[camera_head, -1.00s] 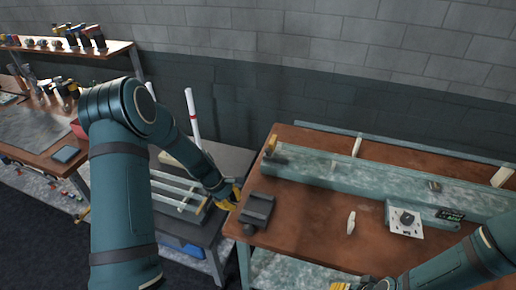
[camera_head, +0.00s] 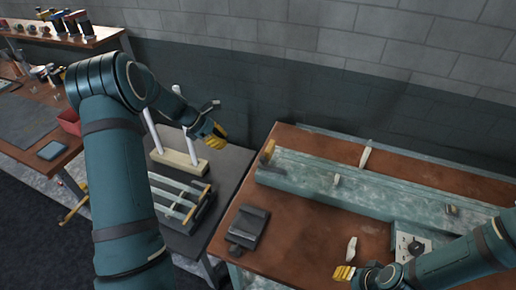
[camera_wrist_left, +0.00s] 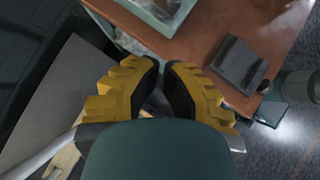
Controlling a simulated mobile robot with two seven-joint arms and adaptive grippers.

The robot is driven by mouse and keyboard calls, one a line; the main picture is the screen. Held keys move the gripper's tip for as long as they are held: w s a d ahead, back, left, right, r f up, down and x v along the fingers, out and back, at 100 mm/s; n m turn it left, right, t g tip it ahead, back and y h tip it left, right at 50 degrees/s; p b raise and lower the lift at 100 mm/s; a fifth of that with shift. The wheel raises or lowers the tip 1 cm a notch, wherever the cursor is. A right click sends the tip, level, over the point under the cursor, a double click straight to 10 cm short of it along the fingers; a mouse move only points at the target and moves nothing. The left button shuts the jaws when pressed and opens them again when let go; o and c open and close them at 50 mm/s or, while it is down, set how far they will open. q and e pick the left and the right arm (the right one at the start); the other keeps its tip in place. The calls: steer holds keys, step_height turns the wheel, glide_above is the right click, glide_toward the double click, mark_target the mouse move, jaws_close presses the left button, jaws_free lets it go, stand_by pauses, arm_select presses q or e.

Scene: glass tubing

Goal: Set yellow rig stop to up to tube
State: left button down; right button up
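The yellow-orange stop (camera_head: 268,149) stands at the left end of the long grey-green rig (camera_head: 320,186) on the brown bench. Which tube the task means I cannot tell: pale tubes lie in a rack (camera_head: 180,197) on the grey side table, and two white tubes (camera_head: 153,130) stand in a wooden block. My left gripper (camera_head: 217,136) is above the side table, left of the stop and apart from it. In the left wrist view its yellow fingers (camera_wrist_left: 164,75) show a narrow gap with nothing clearly held. My right gripper (camera_head: 345,273), partly hidden, is low at the bench's front.
A dark block (camera_head: 248,226) sits at the bench's left front. A white peg-like piece (camera_head: 351,249) stands by my right gripper. A white control box (camera_head: 409,243) is partly behind my right arm. Some bare bench (camera_head: 300,240) lies between the dark block and the peg.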

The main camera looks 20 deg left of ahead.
mark_target(264, 161)
arm_select(q)
steer(key=x, duration=0.4)
steer(key=d+x, duration=0.1)
steer(key=x, duration=0.2)
steer(key=r+x, duration=0.1)
steer(key=x, duration=0.3)
steer(key=shift+w+d+f+p, duration=0.15)
steer(key=shift+w+d+p, duration=0.05)
steer(key=shift+d+p, duration=0.15)
steer(key=shift+w+d+f, duration=0.15)
steer(key=shift+w+d, duration=0.2)
steer(key=shift+d, duration=0.2)
steer(key=shift+d, duration=0.1)
steer(key=d, duration=0.4)
steer(key=shift+w+d, duration=0.1)
steer(key=shift+d, duration=0.2)
steer(key=shift+a, duration=0.15)
